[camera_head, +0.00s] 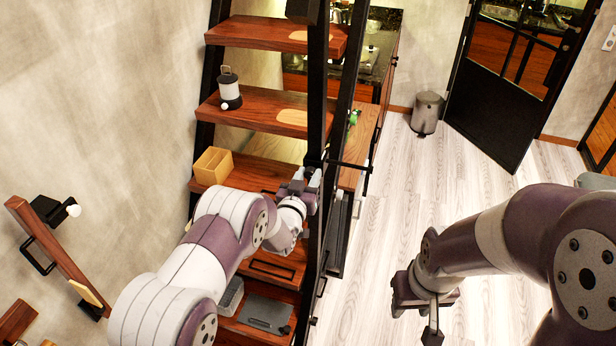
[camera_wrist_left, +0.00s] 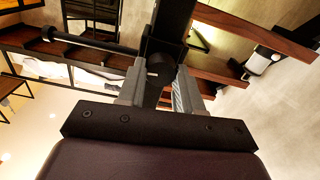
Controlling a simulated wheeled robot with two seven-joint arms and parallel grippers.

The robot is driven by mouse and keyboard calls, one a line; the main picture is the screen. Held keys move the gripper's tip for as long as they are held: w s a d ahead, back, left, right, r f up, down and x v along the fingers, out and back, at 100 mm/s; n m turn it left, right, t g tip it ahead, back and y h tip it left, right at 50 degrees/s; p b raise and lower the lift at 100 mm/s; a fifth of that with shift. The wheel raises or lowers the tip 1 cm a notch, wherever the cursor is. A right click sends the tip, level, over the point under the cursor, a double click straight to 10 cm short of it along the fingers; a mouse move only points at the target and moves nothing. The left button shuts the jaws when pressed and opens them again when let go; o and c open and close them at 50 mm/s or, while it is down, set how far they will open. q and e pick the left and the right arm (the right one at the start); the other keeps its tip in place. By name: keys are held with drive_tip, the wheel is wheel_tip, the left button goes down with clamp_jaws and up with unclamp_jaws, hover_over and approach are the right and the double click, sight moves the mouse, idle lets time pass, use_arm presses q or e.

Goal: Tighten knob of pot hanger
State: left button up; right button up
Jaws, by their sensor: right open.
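The pot hanger is a black bar (camera_head: 346,163) that sticks out from the dark stair post (camera_head: 317,120). In the left wrist view the bar (camera_wrist_left: 92,43) runs left from the post (camera_wrist_left: 170,28). A dark round knob (camera_wrist_left: 160,68) sits at the post between my left fingertips. My left gripper (camera_head: 305,182) is at the post beside the bar; in the left wrist view its fingers (camera_wrist_left: 160,80) lie along both sides of the knob and look closed on it. My right gripper (camera_head: 417,312) is open and empty, above the floor, far from the hanger.
Wooden stair treads (camera_head: 270,118) carry a black-and-white lantern (camera_head: 230,90) and a wooden box (camera_head: 212,166). A wall rack with a wooden board (camera_head: 60,255) is at the left. A trash bin (camera_head: 427,112) stands by the dark door (camera_head: 510,80). The middle floor (camera_head: 400,190) is clear.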

use_arm(q)
drive_tip(key=shift+f+m+b, duration=0.2)
drive_tip(key=shift+m+b, duration=0.3)
drive_tip(key=shift+b, duration=0.45)
drive_tip(key=m+b, duration=1.4)
drive_tip(key=b, duration=0.4)
drive_tip(key=shift+d+f+m+b, duration=0.1)
drive_tip(key=shift+d+m+b, duration=0.05)
drive_tip(key=shift+m+b, duration=1.15)
drive_tip(key=shift+m, duration=0.1)
drive_tip(key=shift+r+m+b, duration=0.2)
drive_tip(key=shift+m+b, duration=0.3)
drive_tip(key=shift+m, duration=0.1)
drive_tip(key=o, duration=1)
drive_tip(key=shift+o, duration=0.2)
drive_tip(key=shift+s, duration=0.15)
